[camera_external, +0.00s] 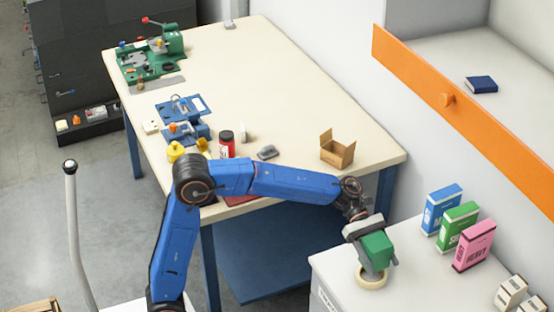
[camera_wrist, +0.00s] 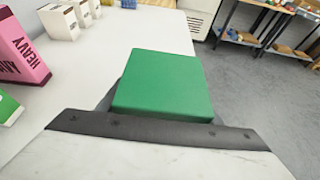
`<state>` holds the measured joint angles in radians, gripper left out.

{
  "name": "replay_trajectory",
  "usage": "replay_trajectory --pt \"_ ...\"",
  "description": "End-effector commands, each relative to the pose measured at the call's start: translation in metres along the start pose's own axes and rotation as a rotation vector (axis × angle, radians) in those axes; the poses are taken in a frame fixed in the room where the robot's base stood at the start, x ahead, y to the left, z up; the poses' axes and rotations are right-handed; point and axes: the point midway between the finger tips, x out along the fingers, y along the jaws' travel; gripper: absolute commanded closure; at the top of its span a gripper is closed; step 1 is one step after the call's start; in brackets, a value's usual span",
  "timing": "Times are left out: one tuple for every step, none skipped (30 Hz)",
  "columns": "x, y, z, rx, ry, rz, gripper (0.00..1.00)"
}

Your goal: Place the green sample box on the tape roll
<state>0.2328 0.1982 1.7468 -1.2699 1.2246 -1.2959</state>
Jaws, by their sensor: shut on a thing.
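The green sample box (camera_external: 377,247) is held in my gripper (camera_external: 374,258) over the near white counter. In the wrist view the green sample box (camera_wrist: 163,85) fills the middle, its flat face toward the camera, above the grey gripper body (camera_wrist: 160,132). The tape roll (camera_external: 371,280), a cream ring, lies flat on the counter, just below the box and fingers in the external view. A grey finger covers part of the space between box and roll, so I cannot tell whether they touch. The roll is hidden in the wrist view.
Blue (camera_external: 440,208), green (camera_external: 456,228) and pink (camera_external: 474,246) upright cartons stand to the right on the white counter (camera_external: 335,262). Small white boxes (camera_external: 511,292) stand near its right end. An open cardboard box (camera_external: 337,151) stands on the cream workbench (camera_external: 290,95) behind.

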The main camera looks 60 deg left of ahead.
Motion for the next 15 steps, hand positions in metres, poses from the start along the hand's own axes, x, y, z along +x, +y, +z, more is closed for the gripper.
replay_trajectory --pt "0.001 0.0 -0.003 -0.001 0.0 0.0 0.65" --pt "0.002 0.0 -0.005 -0.001 0.0 0.0 0.65" --pt "0.004 0.0 -0.009 -0.001 0.0 0.0 0.65" --pt "0.005 0.0 -0.013 -0.002 0.0 0.0 0.65" --pt "0.007 0.0 -0.017 -0.002 0.0 0.0 0.65" --pt "0.009 0.0 -0.022 -0.003 0.0 -0.001 0.65" --pt "0.011 0.0 -0.026 -0.003 0.0 -0.001 0.65" --pt "0.012 0.0 -0.029 -0.003 0.0 -0.001 0.65" --pt "0.013 0.0 -0.032 -0.002 0.0 -0.001 0.65" --pt "0.014 0.0 -0.033 -0.001 0.0 -0.001 0.65" --pt "0.014 0.0 -0.034 0.0 0.0 0.0 0.65" --pt "0.014 0.0 -0.034 0.001 0.0 0.0 0.65" --pt "0.014 0.0 -0.033 0.001 0.0 0.0 0.65" --pt "0.014 0.0 -0.033 0.001 0.0 0.0 0.65" --pt "0.014 0.0 -0.033 0.001 0.0 0.0 0.65"
